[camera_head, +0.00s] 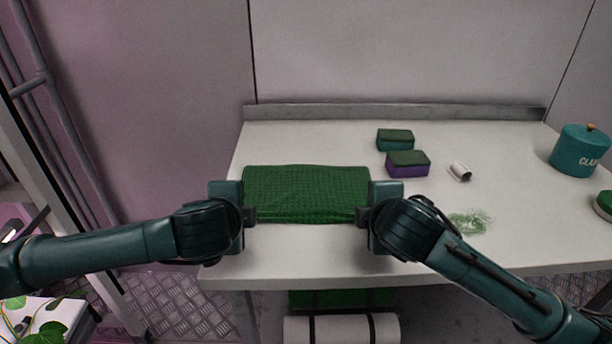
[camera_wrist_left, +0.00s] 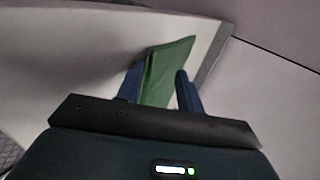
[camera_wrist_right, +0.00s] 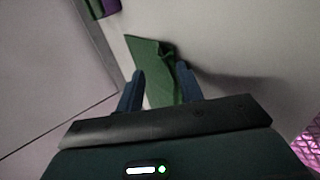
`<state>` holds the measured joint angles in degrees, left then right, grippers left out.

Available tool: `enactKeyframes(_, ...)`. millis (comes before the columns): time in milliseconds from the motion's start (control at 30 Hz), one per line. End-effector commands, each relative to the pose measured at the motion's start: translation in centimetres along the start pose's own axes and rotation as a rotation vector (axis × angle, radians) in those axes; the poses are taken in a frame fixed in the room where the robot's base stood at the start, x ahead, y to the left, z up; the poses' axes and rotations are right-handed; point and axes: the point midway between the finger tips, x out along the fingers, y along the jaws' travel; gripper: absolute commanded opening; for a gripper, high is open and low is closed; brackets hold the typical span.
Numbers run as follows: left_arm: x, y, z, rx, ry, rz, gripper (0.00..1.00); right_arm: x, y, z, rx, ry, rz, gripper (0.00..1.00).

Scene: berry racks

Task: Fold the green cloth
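The green cloth (camera_head: 306,190) lies on the white table as a wide textured rectangle, its front edge towards me. My left gripper (camera_head: 250,215) is at its front left corner and my right gripper (camera_head: 363,215) at its front right corner. In the left wrist view the cloth (camera_wrist_left: 165,75) reaches between two blue fingers (camera_wrist_left: 158,90) that stand apart. In the right wrist view the cloth (camera_wrist_right: 153,75), creased along one side, also lies between spread fingers (camera_wrist_right: 158,92). Neither pair of fingers looks closed on it. Exact contact at the fingertips is unclear.
Two sponges, one green-teal (camera_head: 395,139) and one green-purple (camera_head: 407,164), a small white cylinder (camera_head: 460,171) and a teal lidded pot (camera_head: 579,152) stand to the right. A green smear (camera_head: 470,221) marks the table (camera_head: 310,262). A low ledge (camera_head: 400,112) runs along the back.

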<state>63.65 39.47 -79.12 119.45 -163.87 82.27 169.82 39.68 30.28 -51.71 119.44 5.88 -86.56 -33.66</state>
Motion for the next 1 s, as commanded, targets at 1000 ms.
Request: enactKeyframes(1000, -10.2, -3.8, -0.1, 0.001, 0.000, 0.000, 0.40, -10.2, 3.9, 0.0, 0.000, 0.001, 0.000, 0.40)
